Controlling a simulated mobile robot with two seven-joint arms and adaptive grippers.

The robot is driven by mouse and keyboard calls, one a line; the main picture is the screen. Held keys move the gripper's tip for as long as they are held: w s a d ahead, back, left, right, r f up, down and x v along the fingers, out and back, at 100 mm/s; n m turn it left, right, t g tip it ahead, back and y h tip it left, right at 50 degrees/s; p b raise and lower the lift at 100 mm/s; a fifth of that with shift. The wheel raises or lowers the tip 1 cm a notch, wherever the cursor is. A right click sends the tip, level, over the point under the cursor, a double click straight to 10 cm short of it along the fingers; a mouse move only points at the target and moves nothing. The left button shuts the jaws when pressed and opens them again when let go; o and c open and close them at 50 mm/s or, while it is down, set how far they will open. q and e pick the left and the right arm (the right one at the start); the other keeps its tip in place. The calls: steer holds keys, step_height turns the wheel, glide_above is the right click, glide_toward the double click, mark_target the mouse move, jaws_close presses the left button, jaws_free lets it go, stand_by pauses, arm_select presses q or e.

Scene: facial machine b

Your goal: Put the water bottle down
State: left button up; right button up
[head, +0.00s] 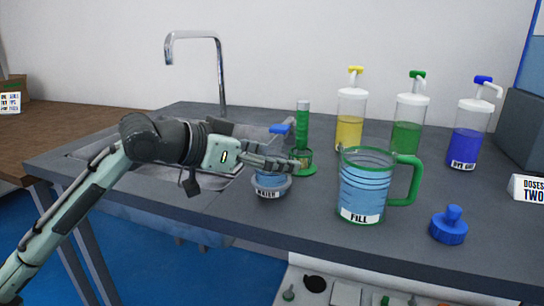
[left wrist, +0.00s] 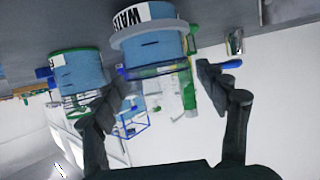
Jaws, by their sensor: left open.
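The water bottle (head: 270,183) is small and blue with a white WATER label. It appears to stand upright on the grey counter near its front edge, its upper part hidden by my left gripper (head: 290,163). In the left wrist view the bottle (left wrist: 158,44) appears upside down, beyond my left gripper (left wrist: 165,92), whose two fingers are spread apart. The fingers are at the bottle's upper part; I cannot tell whether either touches it. My right gripper is in neither view.
A jug labelled FILL (head: 364,190) stands right of the bottle, and a green cylinder (head: 302,120) behind it. Yellow (head: 349,132), green (head: 407,137) and blue (head: 467,147) pump bottles stand farther back. A blue stopper (head: 449,228) lies front right. The sink and tap (head: 219,70) are left.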

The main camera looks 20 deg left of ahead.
mark_target(257, 184)
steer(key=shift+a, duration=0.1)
arm_select(q)
steer(key=shift+r, duration=0.15)
steer(key=shift+s+a, duration=0.2)
steer(key=v, duration=0.3)
steer(key=b+v, duration=0.2)
steer(key=v, duration=0.6)
steer(key=shift+s, duration=0.25)
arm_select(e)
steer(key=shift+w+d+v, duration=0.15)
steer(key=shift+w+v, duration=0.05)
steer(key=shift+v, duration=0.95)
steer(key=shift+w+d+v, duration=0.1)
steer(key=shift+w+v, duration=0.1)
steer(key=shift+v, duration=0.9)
